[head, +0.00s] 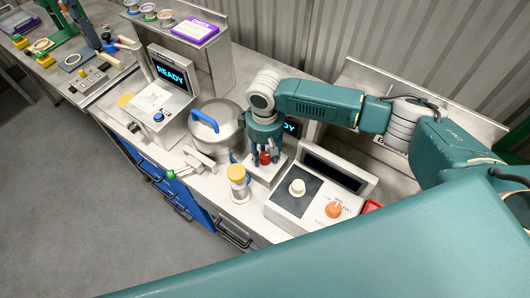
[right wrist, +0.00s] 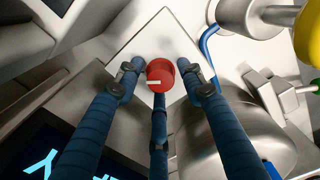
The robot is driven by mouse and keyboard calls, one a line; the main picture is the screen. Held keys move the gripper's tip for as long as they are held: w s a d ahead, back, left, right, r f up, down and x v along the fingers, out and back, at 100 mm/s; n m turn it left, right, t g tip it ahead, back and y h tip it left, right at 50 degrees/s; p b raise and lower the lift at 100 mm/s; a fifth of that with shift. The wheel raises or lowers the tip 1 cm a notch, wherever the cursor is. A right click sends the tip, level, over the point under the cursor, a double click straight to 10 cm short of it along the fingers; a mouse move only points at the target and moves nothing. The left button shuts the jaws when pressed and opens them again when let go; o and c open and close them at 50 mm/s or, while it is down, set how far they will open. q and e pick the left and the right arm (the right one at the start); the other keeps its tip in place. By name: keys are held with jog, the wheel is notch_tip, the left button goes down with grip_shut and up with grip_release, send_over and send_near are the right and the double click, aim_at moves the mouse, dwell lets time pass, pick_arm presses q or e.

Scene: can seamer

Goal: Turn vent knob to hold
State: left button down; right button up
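The red knob (right wrist: 161,75), which I take for the vent knob, sits on a pale square plate (right wrist: 150,37) in the right wrist view. Its white pointer mark points left there. In the head view the knob (head: 265,158) shows small beneath my right gripper (head: 266,150), which points down. The right gripper's blue fingers (right wrist: 159,70) stand around the knob, spread, with a visible gap at the left finger; contact on the other sides is hard to judge. Any label by the knob is not readable. My left gripper is not in view.
A metal pot with a blue handle (head: 205,121) stands left of the gripper. A yellow-topped container (head: 237,182) stands in front. A panel with an orange knob (head: 334,209) and white button (head: 297,187) lies at the right. A READY screen (head: 170,72) stands behind left.

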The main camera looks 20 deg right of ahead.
jog(key=c, duration=0.7)
jog(key=shift+c, duration=0.2)
jog(key=shift+a+n, duration=0.1)
jog(key=shift+n, duration=0.4)
jog(key=n, duration=0.3)
jog(key=shift+r, duration=0.1)
jog(key=n, duration=0.3)
jog(key=shift+n, duration=0.3)
jog(key=n, duration=0.3)
jog(key=shift+w, duration=0.1)
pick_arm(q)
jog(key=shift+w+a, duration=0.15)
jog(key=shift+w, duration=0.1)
pick_arm(e)
jog(key=shift+n, duration=2)
